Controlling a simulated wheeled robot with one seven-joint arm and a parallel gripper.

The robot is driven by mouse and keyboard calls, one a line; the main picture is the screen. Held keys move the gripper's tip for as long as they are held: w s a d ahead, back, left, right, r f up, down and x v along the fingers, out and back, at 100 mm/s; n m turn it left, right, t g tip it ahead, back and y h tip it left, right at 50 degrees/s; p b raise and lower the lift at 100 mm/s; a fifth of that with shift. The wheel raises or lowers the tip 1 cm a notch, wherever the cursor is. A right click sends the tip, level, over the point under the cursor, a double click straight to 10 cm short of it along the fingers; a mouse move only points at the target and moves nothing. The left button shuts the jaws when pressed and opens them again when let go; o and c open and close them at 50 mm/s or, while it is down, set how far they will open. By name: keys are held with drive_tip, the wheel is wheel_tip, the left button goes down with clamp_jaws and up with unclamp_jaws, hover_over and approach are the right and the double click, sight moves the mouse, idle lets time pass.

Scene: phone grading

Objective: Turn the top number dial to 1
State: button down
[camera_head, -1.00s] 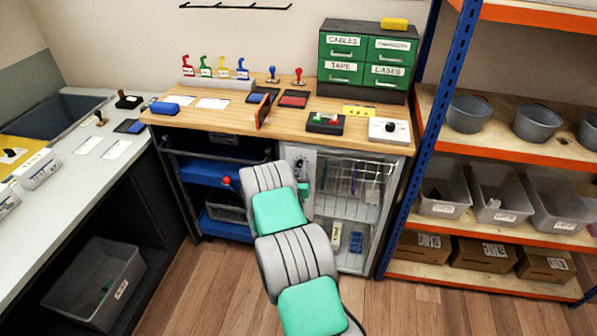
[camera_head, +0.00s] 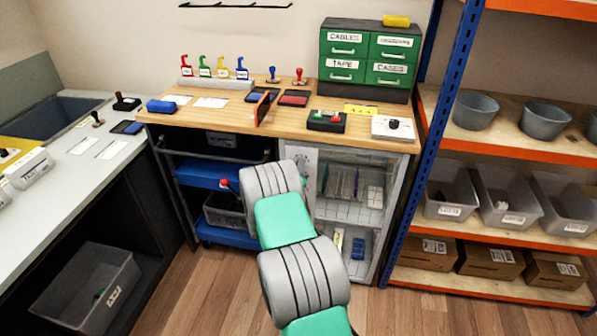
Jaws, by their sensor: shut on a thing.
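A pale grey cabinet stands under the right part of the wooden bench. Its narrow left panel (camera_head: 304,156) carries a small round fitting near the top, too small to read; I cannot tell whether it is the number dial. No numbers are legible. My arm reaches up from the bottom of the view to the front of this panel and covers its lower part. My gripper is hidden behind my arm's last links, so its fingers and anything between them do not show. A sliver of green shows just right of the arm, beside the panel.
The cabinet's see-through front (camera_head: 352,190) shows shelves with small items. A dark trolley with blue trays (camera_head: 208,175) stands close on the left. A blue rack post (camera_head: 448,110) stands right.

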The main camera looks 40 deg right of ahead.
drive_tip(key=n+b, duration=0.1)
drive_tip(key=n, duration=1)
drive_tip(key=shift+n, duration=0.3)
idle(0.4)
drive_tip(key=c, duration=1.2)
unclamp_jaws()
drive_tip(key=v, duration=0.7)
drive_tip(key=shift+s+a+b, duration=0.15)
drive_tip(key=shift+a+b, duration=0.25)
